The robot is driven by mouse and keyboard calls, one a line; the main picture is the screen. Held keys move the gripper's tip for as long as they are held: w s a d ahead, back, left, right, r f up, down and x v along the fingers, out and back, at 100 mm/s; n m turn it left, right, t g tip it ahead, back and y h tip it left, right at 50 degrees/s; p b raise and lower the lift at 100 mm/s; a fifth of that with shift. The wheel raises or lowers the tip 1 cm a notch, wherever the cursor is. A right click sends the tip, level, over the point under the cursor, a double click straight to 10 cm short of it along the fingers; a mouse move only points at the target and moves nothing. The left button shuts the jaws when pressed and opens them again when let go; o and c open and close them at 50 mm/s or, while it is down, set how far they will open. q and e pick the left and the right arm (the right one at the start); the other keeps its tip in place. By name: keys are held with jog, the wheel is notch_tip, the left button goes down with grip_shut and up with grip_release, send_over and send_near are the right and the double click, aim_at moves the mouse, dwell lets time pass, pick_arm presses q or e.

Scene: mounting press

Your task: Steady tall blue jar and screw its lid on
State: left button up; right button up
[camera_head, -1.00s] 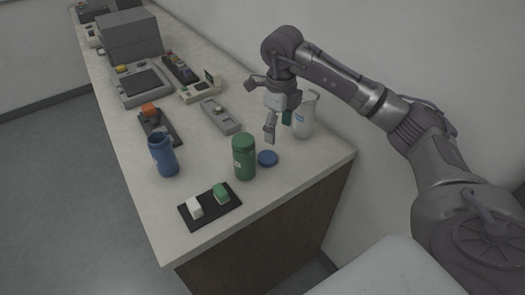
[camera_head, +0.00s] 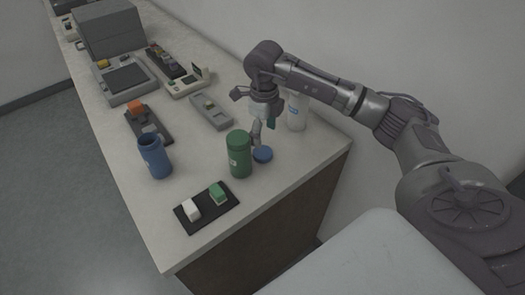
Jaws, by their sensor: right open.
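The tall blue jar (camera_head: 155,158) stands upright and open-topped on the counter, left of the green jar. The blue lid (camera_head: 262,154) lies flat on the counter just right of the green jar. My right gripper (camera_head: 263,133) is open and points down, just above and behind the lid; the green jar partly hides the space near its fingers. Whether a finger touches the lid I cannot tell. My left gripper is not in view.
The green jar (camera_head: 239,155) stands close to the lid. A white bottle (camera_head: 297,113) is behind right. A black tray (camera_head: 208,215) with white and green blocks lies in front. Dark and grey devices (camera_head: 211,112) fill the back. The counter's front right corner is clear.

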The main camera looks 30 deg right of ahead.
aim_at(263, 152)
notch_tip(263, 152, down, 3)
jog(key=shift+r, duration=0.2)
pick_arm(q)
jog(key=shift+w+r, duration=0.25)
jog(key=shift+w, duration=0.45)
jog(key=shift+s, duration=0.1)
pick_arm(e)
jog(key=shift+f, duration=0.1)
jog(key=shift+f+p, duration=0.4)
jog(key=shift+p, duration=0.05)
jog(key=f, duration=0.3)
jog(key=f+p, duration=0.1)
jog(key=shift+w+f, duration=0.15)
jog(key=shift+w, duration=0.15)
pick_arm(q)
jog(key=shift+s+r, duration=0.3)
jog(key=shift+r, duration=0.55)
pick_arm(e)
jog(key=c, duration=0.6)
